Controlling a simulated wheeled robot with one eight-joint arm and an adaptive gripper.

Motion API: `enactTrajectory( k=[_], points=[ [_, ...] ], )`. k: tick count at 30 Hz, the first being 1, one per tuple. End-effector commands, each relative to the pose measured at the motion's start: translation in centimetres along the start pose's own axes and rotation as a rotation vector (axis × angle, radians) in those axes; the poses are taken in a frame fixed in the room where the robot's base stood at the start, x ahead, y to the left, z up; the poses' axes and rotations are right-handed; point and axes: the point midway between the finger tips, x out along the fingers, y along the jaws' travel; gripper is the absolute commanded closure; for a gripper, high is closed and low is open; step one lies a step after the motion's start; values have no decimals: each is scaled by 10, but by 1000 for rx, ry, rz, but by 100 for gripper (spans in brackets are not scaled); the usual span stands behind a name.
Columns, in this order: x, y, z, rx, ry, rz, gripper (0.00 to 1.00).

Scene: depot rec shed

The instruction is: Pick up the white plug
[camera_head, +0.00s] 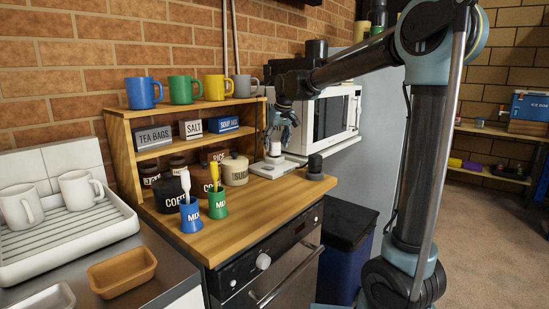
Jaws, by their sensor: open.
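A small white upright piece (275,149), which looks like the white plug, stands on a flat white tray or plate (289,164) at the back right of the wooden counter. It is small in the picture and its detail is hard to make out. My gripper (279,133) points down above it, open, with its fingers apart. The fingertips look close above the white piece; I cannot tell whether they touch it. Nothing shows held between them.
A dark round object (315,167) stands right of the tray, and a white microwave (332,119) is behind. Canisters (236,170) stand left, below a wooden shelf (126,158) with mugs. Blue (190,217) and green (217,205) cups stand nearer. The counter's front right is clear.

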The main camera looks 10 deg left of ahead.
Motion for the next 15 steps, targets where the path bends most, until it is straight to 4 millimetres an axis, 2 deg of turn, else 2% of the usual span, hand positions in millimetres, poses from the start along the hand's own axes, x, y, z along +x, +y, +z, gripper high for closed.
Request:
enactTrajectory(
  k=[6, 15],
  points=[
    [26, 2, -2, 0, 0, 0, 38],
    [30, 2, -1, 0, 0, 0, 38]
  ],
)
